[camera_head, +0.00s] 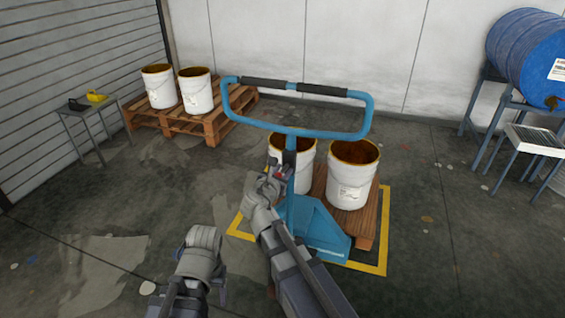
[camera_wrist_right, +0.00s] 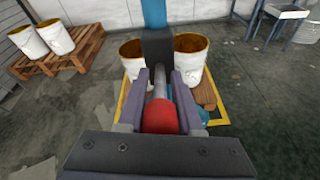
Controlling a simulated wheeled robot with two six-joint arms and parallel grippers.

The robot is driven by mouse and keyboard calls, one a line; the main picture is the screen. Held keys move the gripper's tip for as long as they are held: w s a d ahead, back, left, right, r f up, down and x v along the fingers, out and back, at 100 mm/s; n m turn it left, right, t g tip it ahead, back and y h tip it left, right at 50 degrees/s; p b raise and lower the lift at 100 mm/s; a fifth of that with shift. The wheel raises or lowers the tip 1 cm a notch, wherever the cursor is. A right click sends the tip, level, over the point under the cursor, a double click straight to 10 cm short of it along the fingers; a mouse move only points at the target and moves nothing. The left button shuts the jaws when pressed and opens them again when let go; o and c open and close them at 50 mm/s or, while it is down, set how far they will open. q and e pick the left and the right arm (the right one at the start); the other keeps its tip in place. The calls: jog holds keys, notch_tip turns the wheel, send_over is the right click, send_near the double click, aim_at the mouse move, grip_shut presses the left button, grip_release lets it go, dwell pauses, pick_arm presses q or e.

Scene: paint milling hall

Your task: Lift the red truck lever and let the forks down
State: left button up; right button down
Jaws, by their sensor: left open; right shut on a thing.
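The blue pallet truck (camera_head: 318,228) stands in the middle of the head view, its looped handle (camera_head: 360,118) with dark grips raised towards me. The red lever shows as a rounded red knob (camera_wrist_right: 160,116) on a grey rod in the right wrist view. The rod runs to a dark block (camera_wrist_right: 158,48) on the blue shaft. My right gripper (camera_head: 279,175) is at the shaft below the handle loop, shut on the red lever, with a finger on each side. My left gripper (camera_head: 190,288) is low in the head view, open and away from the truck; its fingertips are hard to make out.
Two white buckets (camera_head: 351,180) stand on a wooden pallet (camera_head: 364,224) at the truck, inside a yellow floor frame (camera_head: 383,245). Another pallet (camera_head: 215,126) with two buckets is at back left, beside a small table (camera_head: 88,112). A blue drum (camera_head: 530,55) on a stand is right.

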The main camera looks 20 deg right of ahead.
jog(key=r+g+y+p, duration=0.1)
jog(key=p, duration=0.2)
jog(key=shift+w+d+r, duration=0.1)
jog(key=shift+w+r, duration=0.1)
pick_arm(q)
jog(key=shift+r+p, duration=0.75)
jog(key=shift+r, duration=2.15)
pick_arm(e)
jog(key=shift+f+g, duration=0.1)
jog(key=shift+g, duration=0.4)
jog(key=c, duration=0.6)
grip_release()
jog(key=p+v, duration=0.3)
jog(key=v, duration=0.4)
jog(key=shift+s+r+p, duration=0.25)
jog(key=shift+r+p, duration=0.05)
jog(key=shift+p, duration=0.1)
pick_arm(q)
notch_tip(320, 180, up, 4)
jog(key=shift+f, duration=0.1)
